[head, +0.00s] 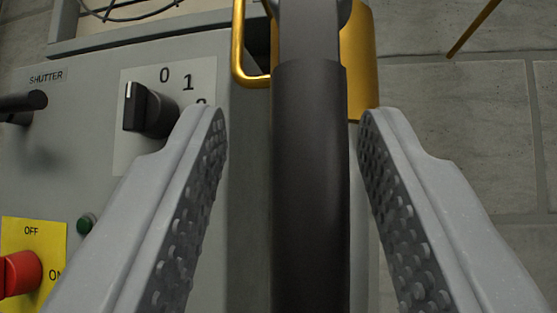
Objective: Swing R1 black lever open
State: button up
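A black lever (311,185) with a grey metal shank at its top stands upright in the middle of the head view. It runs from the top edge to the bottom edge. My gripper (292,120) is open, with one grey finger on each side of the lever. There is a visible gap between the lever and each textured finger pad. The lever's lower end is cut off by the frame. No R1 label shows.
A grey panel on the left carries a black rotary switch (148,108) marked 0 and 1, a SHUTTER label (46,77), a green button (86,223) and a red OFF/ON switch (20,272). A yellow part (360,60) sits behind the lever. A tiled wall is at right.

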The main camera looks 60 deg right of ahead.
jog(key=shift+f, duration=0.2)
jog(key=shift+s+a+f, duration=0.2)
jog(key=shift+s+f, duration=0.05)
jog(key=shift+s, duration=0.1)
jog(key=shift+b+v, duration=0.45)
jog(key=shift+v, duration=0.35)
jog(key=shift+s+a+f, duration=0.1)
jog(key=shift+a+f, duration=0.05)
jog(key=shift+a, duration=0.1)
jog(key=shift+s+a+f, duration=0.1)
jog(key=shift+a+f, duration=0.25)
jog(key=shift+f, duration=0.15)
jog(key=shift+s+a+f, duration=0.3)
jog(key=shift+a+f, duration=0.1)
jog(key=shift+a, duration=0.05)
jog(key=shift+s+a+f+b, duration=0.1)
jog(key=shift+a+f+b, duration=0.2)
jog(key=shift+a+f, duration=0.2)
send_near(304, 254)
jog(key=shift+v, duration=1.1)
